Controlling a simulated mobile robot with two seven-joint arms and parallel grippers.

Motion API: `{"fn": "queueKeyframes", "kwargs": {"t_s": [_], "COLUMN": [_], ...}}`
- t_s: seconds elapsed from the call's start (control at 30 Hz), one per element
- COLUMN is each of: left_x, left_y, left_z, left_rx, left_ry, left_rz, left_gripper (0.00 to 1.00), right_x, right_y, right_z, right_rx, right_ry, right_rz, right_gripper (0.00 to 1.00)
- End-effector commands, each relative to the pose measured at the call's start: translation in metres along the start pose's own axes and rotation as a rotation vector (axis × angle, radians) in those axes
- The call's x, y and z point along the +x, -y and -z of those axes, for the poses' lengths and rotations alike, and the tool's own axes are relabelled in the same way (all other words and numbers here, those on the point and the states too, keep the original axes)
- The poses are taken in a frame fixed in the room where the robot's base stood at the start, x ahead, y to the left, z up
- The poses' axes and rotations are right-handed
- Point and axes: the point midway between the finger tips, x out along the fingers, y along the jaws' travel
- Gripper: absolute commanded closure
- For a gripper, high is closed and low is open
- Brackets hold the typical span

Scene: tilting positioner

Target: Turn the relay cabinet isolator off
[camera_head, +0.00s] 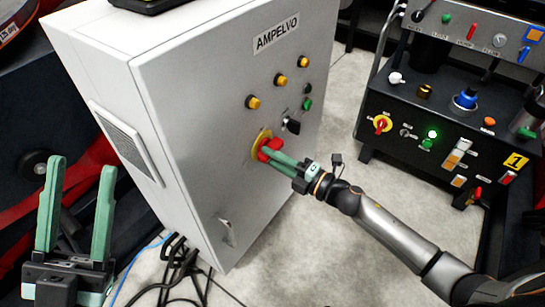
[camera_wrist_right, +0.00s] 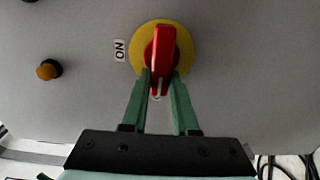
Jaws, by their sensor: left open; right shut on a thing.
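The relay cabinet (camera_head: 190,75) is a pale grey box marked AMPELVO. Its isolator has a red handle (camera_head: 274,143) on a yellow disc (camera_head: 259,139), low on the front face. My right gripper (camera_head: 269,154) is shut on the red handle. In the right wrist view, the handle (camera_wrist_right: 163,45) stands upright in the picture on the disc (camera_wrist_right: 139,45), between the fingers (camera_wrist_right: 160,74). An ON label (camera_wrist_right: 120,50) lies left of the disc there; any other label is hidden or unreadable. My left gripper (camera_head: 82,163) is open and empty, left of the cabinet.
Several amber buttons (camera_head: 281,79), green ones and a black selector (camera_head: 292,125) sit above the isolator. A cabinet latch (camera_head: 228,231) is below it. A dark control bench (camera_head: 440,150) with another red-and-yellow switch (camera_head: 381,123) stands at right. Cables (camera_head: 180,270) lie on the floor.

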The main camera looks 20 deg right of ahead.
Motion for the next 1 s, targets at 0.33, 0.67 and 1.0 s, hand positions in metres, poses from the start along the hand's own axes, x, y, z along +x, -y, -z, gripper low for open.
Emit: {"fn": "queueKeyframes", "kwargs": {"t_s": [0.33, 0.67, 1.0], "left_x": [0.000, 0.000, 0.004], "left_y": [0.000, 0.001, 0.002], "left_z": [0.000, 0.000, 0.004], "left_rx": [0.002, 0.005, 0.011], "left_ry": [0.000, 0.001, 0.000], "left_rz": [-0.001, -0.001, -0.003], "left_gripper": [0.50, 0.50, 0.50], "right_x": [0.000, 0.000, -0.027], "right_y": [0.000, 0.000, 0.000], "right_z": [0.000, 0.000, 0.000], "right_rx": [-0.005, -0.002, 0.001], "right_ry": [-0.001, 0.000, 0.001], "right_rz": [0.001, 0.001, 0.004], "right_gripper": [0.60, 0.43, 0.43]}}
